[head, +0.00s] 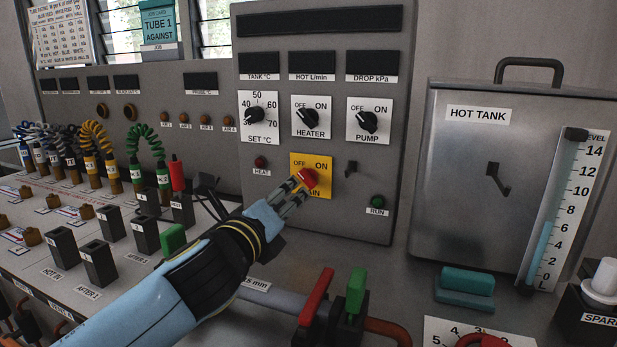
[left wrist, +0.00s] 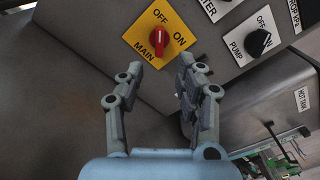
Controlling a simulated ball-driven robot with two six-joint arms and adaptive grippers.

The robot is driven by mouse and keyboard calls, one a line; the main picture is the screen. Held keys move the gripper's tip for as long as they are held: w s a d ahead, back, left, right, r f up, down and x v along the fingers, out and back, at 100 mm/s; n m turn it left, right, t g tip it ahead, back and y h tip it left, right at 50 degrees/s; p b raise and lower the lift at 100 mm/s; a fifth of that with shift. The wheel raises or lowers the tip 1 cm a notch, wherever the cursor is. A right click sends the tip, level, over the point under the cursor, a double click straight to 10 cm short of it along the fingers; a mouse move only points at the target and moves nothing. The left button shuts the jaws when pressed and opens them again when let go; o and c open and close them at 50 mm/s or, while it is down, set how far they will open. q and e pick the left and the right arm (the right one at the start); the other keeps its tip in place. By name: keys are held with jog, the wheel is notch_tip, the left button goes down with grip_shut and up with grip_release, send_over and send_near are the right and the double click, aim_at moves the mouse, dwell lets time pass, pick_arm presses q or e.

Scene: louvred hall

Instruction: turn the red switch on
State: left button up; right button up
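The red switch (head: 308,177) is a knob on a yellow plate (head: 325,187) marked OFF, ON and MAIN, low on the grey control panel. In the left wrist view the red switch (left wrist: 157,41) lies along the line towards OFF. My left gripper (head: 297,188) reaches up to the plate from the lower left and covers part of the MAIN label. In the left wrist view my left gripper (left wrist: 161,73) is open and empty, with the switch just beyond its fingertips, roughly in line with the gap. I cannot tell if they touch. My right gripper is not in view.
Heater (head: 307,117) and pump (head: 368,121) knobs sit above the plate. The hot tank (head: 465,200) is at right.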

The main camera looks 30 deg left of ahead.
aim_at(305, 181)
pick_arm(q)
jog(key=x, duration=0.7)
jog(key=shift+w+a+f+b, duration=0.1)
jog(key=shift+w+b, duration=0.2)
jog(key=shift+b, duration=0.05)
jog(key=shift+w, duration=0.35)
grip_shut()
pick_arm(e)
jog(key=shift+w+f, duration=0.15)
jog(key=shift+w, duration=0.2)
